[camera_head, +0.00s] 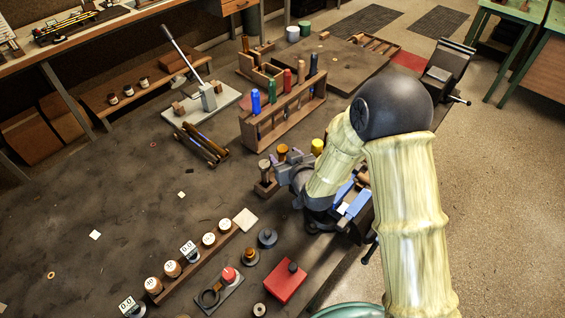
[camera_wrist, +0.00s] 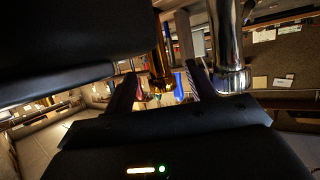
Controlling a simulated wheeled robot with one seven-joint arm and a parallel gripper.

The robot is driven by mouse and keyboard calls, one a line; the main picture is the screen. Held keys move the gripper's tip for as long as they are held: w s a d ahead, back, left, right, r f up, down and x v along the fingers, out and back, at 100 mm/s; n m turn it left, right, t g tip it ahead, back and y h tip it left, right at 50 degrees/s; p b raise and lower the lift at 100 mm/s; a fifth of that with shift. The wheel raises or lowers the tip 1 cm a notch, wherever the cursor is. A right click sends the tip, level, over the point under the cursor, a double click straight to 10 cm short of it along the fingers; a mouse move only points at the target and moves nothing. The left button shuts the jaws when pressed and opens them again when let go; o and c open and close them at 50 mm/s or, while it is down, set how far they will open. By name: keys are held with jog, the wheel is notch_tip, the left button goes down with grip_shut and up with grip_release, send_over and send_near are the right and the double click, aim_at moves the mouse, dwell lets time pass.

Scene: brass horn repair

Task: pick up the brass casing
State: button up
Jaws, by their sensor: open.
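In the wrist view a shiny brass cylinder (camera_wrist: 158,62), which looks like the brass casing, stands in the gap between the two fingers of my gripper (camera_wrist: 161,76). The fingers are apart, and I cannot tell whether either touches it. In the head view my gripper (camera_head: 288,164) is beside a small brass-orange piece (camera_head: 283,150) near the bench's right side. My arm and gripper hide part of that area, and I cannot tell for sure that this piece is the same casing.
A polished silver tube (camera_wrist: 229,55) stands close to the right finger. A wooden rack (camera_head: 285,117) with coloured handles is behind my gripper. A blue-jawed vise (camera_head: 351,202) is to its right. A red box (camera_head: 286,282) lies in front. The bench's left middle is mostly clear.

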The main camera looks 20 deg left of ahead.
grip_shut()
dwell(0.3)
jog(key=shift+r, duration=0.15)
notch_tip(320, 180, up, 10)
jog(key=b, duration=0.1)
jog(key=shift+b, duration=0.4)
jog(key=shift+w, duration=0.1)
dwell(0.5)
